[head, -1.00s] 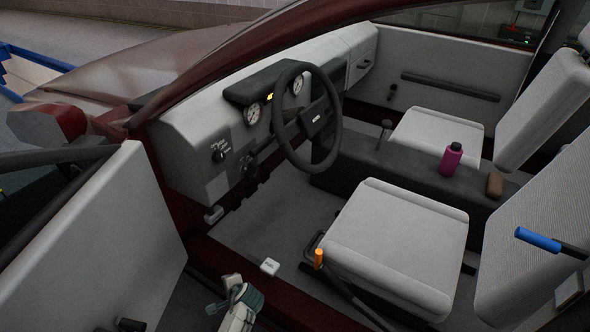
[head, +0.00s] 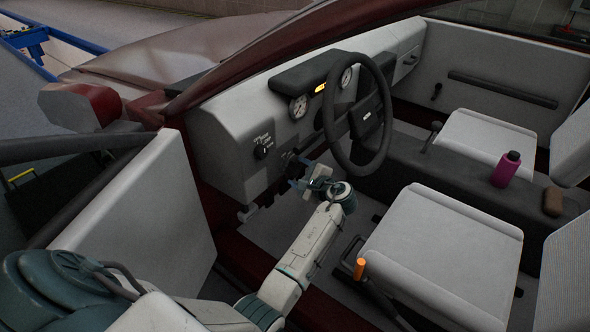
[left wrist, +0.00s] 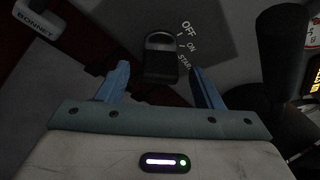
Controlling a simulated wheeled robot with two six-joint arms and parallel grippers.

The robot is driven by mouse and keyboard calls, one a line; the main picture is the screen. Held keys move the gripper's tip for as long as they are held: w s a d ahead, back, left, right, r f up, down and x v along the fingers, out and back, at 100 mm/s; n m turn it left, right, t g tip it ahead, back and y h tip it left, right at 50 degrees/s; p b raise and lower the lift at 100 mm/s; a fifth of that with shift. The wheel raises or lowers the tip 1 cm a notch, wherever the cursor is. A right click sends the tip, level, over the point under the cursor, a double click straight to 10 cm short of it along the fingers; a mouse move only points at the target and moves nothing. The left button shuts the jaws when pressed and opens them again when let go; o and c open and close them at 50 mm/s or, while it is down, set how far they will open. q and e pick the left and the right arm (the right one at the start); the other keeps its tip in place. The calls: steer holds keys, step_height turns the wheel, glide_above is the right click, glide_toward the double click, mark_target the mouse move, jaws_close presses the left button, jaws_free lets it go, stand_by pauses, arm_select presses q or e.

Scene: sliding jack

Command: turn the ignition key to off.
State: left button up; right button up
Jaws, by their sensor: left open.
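The ignition key (left wrist: 161,62) has a dark head with a pale edge in the left wrist view. Which mark the key points at, I cannot tell. My left gripper (left wrist: 160,72) is open, with one blue finger on each side of the key head and a visible gap to each. In the head view, my left gripper (head: 305,184) is under the dashboard, left of the steering wheel (head: 335,130); the key is too small to make out there.
A round dark knob (head: 262,151) with white lettering is on the dashboard (head: 228,130), left of the gripper. A white BONNET handle (left wrist: 38,18) shows in the wrist view. The seat (head: 440,245) and an orange-tipped lever (head: 360,268) lie to the right of my arm.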

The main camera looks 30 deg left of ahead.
mark_target(298, 172)
arm_select(q)
steer(key=shift+x, duration=1.7)
steer(key=c, duration=1)
